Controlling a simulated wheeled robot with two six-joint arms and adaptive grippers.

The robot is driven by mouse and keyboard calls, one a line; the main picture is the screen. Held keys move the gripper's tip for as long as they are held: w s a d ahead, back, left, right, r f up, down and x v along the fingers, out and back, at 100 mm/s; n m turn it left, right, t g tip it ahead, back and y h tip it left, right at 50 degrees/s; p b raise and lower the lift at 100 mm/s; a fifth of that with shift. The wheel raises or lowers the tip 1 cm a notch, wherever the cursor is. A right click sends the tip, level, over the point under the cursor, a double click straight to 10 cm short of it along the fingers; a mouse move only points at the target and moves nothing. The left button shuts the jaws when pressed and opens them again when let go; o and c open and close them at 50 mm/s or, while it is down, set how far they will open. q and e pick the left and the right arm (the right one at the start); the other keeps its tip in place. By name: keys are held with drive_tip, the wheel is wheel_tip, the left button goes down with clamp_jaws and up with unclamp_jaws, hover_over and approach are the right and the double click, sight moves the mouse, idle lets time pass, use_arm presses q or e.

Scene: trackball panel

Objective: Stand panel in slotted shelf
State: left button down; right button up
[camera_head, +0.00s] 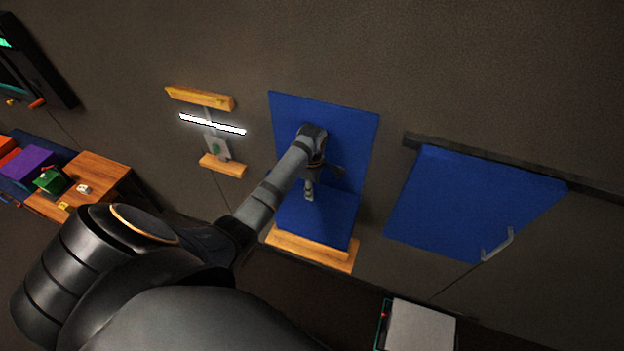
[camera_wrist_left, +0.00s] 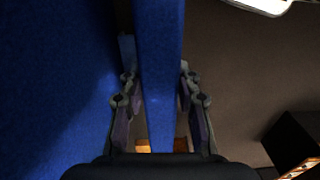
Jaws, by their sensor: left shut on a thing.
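My left gripper (camera_head: 309,190) is in the middle of the head view, in front of an upright blue surface. In the left wrist view my left gripper (camera_wrist_left: 160,95) is shut on a blue panel (camera_wrist_left: 160,50), seen nearly edge-on between the two fingers. Another broad blue surface (camera_wrist_left: 50,90) fills the left of that view. In the head view blue surfaces (camera_head: 345,115) show behind and below the gripper, above a wooden shelf ledge (camera_head: 310,252). The arm hides part of them, and I cannot tell whether the panel sits in a slot. My right gripper is not in view.
A blue door (camera_head: 465,205) with a grey handle (camera_head: 497,244) hangs under a dark rail on the right. A bright light bar (camera_head: 212,124) sits between wooden ledges on the left. A wooden table (camera_head: 95,180) with coloured blocks is far left. A pale box (camera_head: 420,325) stands lower right.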

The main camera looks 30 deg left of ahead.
use_arm(q)
drive_tip(key=c, duration=0.9)
unclamp_jaws()
drive_tip(key=shift+o, duration=0.2)
wheel_tip(320, 180, up, 8)
drive_tip(key=shift+f, duration=0.2)
